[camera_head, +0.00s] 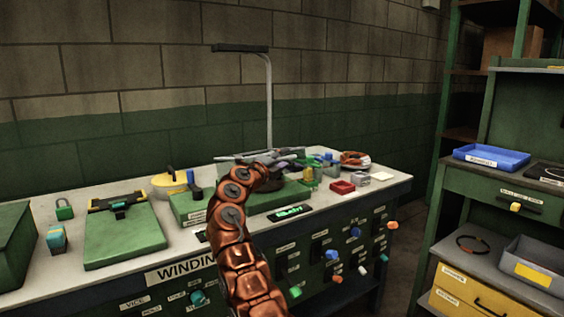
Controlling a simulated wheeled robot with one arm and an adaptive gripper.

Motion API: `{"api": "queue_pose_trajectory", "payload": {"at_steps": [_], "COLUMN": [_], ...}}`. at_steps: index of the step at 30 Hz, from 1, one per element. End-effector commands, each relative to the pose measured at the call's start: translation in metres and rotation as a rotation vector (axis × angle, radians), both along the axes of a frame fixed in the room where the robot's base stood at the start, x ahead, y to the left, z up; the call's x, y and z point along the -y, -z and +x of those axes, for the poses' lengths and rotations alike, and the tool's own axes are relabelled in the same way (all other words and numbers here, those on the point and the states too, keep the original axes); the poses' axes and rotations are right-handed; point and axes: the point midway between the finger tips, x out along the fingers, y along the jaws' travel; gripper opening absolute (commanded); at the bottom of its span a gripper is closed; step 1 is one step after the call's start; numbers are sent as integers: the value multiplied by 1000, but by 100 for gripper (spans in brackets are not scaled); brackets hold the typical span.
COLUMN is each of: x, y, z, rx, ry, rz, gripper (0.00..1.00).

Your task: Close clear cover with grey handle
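My copper-coloured arm reaches up from the bottom centre over the workbench (170,262). Its end, with my gripper (284,160), is at the back middle of the bench, above a green machine base (188,208). Dark and grey parts overlap there, and I cannot tell whether the fingers are open or shut. A clear cover with a grey handle cannot be made out for sure. Thin grey shapes show around my gripper, but I cannot separate them from it. My arm hides part of the green base.
A lamp-like post (268,100) stands behind my gripper. A green board (124,236), a yellow round item (170,183) and a padlock (64,211) are left. A red box (342,187) and a copper coil (355,159) are right. Coloured knobs stick out in front.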

Motion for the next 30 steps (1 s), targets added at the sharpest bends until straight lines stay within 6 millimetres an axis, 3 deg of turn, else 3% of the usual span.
{"api": "queue_pose_trajectory", "payload": {"at_steps": [30], "x": [-34], "y": [13], "z": [-32], "rx": [2], "ry": [-4], "rz": [0], "gripper": [39]}}
